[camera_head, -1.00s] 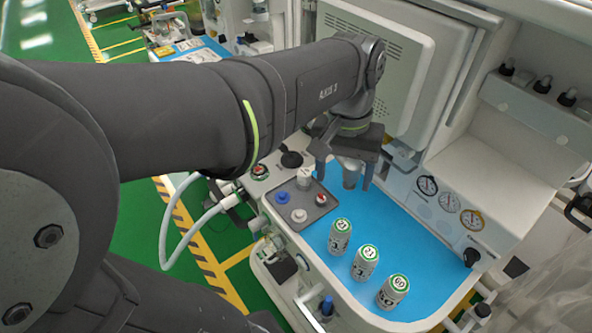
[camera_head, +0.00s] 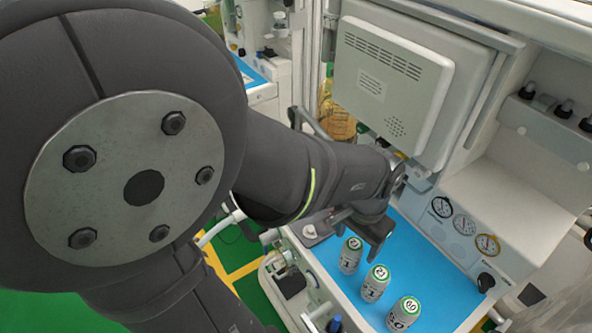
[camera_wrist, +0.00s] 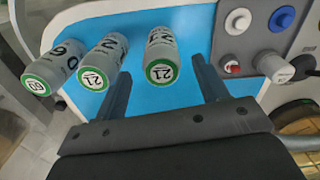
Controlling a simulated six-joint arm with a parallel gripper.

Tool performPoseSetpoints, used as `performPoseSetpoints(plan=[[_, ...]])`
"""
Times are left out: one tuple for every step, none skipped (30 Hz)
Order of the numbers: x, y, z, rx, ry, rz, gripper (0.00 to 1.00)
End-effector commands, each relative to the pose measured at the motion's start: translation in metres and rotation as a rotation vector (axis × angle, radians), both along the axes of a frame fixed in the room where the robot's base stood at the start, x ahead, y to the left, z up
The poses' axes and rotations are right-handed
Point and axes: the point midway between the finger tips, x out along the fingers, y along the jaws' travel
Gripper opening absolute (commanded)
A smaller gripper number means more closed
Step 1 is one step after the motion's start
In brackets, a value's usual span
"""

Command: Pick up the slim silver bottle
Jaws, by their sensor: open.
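Three silver-grey cans with green-ringed tops stand in a row on the blue mat; I cannot tell which one is meant by the slim silver bottle. The nearest can to my gripper (camera_head: 362,236) is the first one (camera_head: 350,256), also in the wrist view (camera_wrist: 162,50). The others are the middle can (camera_head: 375,284) and the can marked 60 (camera_head: 403,313). My gripper is open and empty. In the wrist view, the first can appears between the two fingers (camera_wrist: 163,88), upright, with no clear contact. In the head view, the forearm and wrist partly hide the mat behind.
The blue mat (camera_head: 432,243) has free room right of the cans. A grey panel with blue, red and white knobs (camera_wrist: 258,30) lies beside the cans, with a pale cylinder (camera_wrist: 275,66) on it. A gauge panel (camera_head: 465,225) and a monitor (camera_head: 390,75) border the mat.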

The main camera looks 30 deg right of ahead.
Motion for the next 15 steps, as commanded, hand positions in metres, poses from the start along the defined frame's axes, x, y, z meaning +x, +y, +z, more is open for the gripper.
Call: performPoseSetpoints(plan=[[0.000, 0.000, -0.002, 0.000, 0.000, 0.000, 0.67], [0.000, 0.000, -0.004, 0.001, 0.000, 0.000, 0.67], [0.000, 0.000, -0.006, 0.001, 0.000, 0.001, 0.67], [0.000, 0.000, -0.008, 0.002, 0.000, 0.001, 0.67], [0.001, 0.000, -0.012, 0.002, 0.000, 0.001, 0.67], [0.001, 0.001, -0.017, 0.005, 0.001, 0.001, 0.67], [0.001, 0.001, -0.022, 0.005, 0.002, 0.001, 0.67], [0.001, 0.001, -0.026, 0.005, 0.002, 0.001, 0.67], [0.002, 0.001, -0.032, 0.005, 0.002, 0.001, 0.67], [0.002, 0.001, -0.036, 0.004, 0.002, 0.000, 0.67], [0.002, 0.001, -0.039, 0.004, 0.002, 0.000, 0.67], [0.002, 0.001, -0.044, 0.004, 0.002, 0.000, 0.67], [0.002, 0.001, -0.047, 0.004, 0.002, 0.000, 0.67], [0.002, 0.001, -0.049, 0.003, 0.001, 0.000, 0.67], [0.002, 0.001, -0.052, 0.002, 0.001, 0.000, 0.67]])
